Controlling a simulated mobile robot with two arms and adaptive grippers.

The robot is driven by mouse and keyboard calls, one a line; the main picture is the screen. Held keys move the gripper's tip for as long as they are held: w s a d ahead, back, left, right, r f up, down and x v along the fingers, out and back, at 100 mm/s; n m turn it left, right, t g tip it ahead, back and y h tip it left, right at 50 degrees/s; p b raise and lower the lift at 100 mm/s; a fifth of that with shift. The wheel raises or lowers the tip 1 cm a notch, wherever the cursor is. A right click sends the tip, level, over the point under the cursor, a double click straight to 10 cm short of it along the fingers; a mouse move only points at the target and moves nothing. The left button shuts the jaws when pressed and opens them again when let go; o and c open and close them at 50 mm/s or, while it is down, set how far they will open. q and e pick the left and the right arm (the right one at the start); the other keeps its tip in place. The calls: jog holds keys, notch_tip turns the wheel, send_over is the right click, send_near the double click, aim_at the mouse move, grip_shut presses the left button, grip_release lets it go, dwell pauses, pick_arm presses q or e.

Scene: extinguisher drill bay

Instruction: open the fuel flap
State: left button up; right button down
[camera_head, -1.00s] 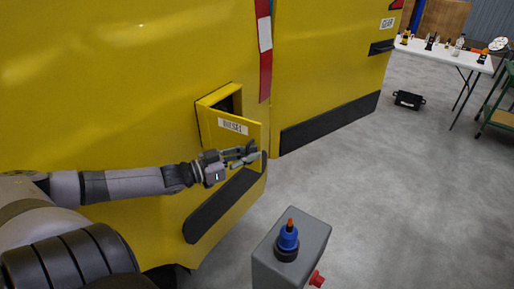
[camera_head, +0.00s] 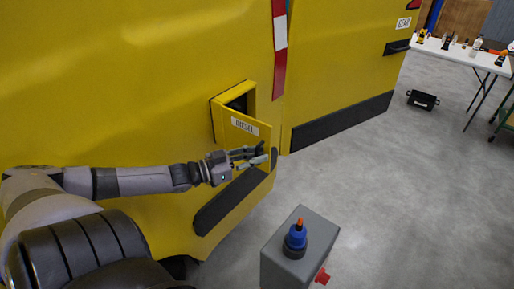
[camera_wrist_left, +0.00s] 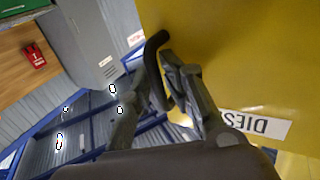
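The yellow fuel flap (camera_head: 248,138), labelled DIESEL, stands partly open on the side of the yellow vehicle (camera_head: 130,90). A dark recess (camera_head: 238,103) shows behind it at its upper left. The flap also shows at the right of the left wrist view (camera_wrist_left: 235,60), with its label upside down. A black curved handle (camera_wrist_left: 153,60) is at the flap's free edge. My left gripper (camera_head: 262,155) is at that edge; in the left wrist view its fingers (camera_wrist_left: 160,80) close around the handle. My right gripper is not in view.
A grey pedestal (camera_head: 285,265) with a blue and orange knob (camera_head: 296,238) stands in front of the vehicle, below my left gripper. A white table (camera_head: 460,52) with small items and a black crate (camera_head: 422,100) are at the back right. The floor between is clear.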

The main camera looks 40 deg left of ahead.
pick_arm(q)
jog(key=v, duration=1.2)
dwell(0.4)
dwell(0.4)
